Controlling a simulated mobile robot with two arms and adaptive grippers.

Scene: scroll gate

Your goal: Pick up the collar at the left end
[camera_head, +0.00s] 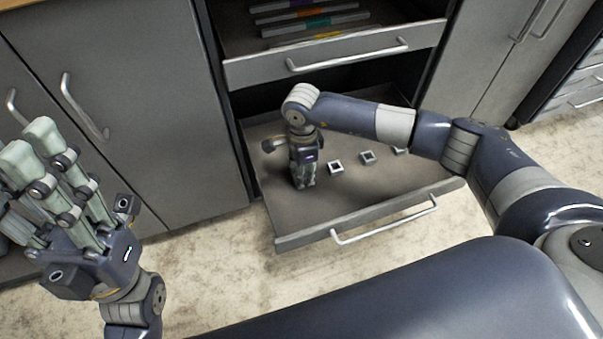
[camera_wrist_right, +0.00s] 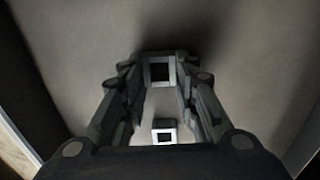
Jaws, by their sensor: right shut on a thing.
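The collars are small square metal rings with dark openings. My right gripper (camera_head: 304,183) points down into the open lower drawer, at the left end of the row. In the right wrist view its fingers (camera_wrist_right: 161,78) are shut on a collar (camera_wrist_right: 160,60) between the fingertips. The head view hides this collar behind the gripper. A second collar (camera_head: 336,168) lies just right of the gripper; it also shows in the right wrist view (camera_wrist_right: 164,125). A third collar (camera_head: 367,157) lies farther right. My left gripper (camera_head: 30,142) is open and empty at the left, away from the drawer.
The lower drawer (camera_head: 292,240) is pulled out, with a bar handle on its front. Another collar (camera_head: 399,150) is partly hidden by my right arm. An upper drawer (camera_head: 340,60) with coloured items stands open above. The drawer floor in front of the collars is clear.

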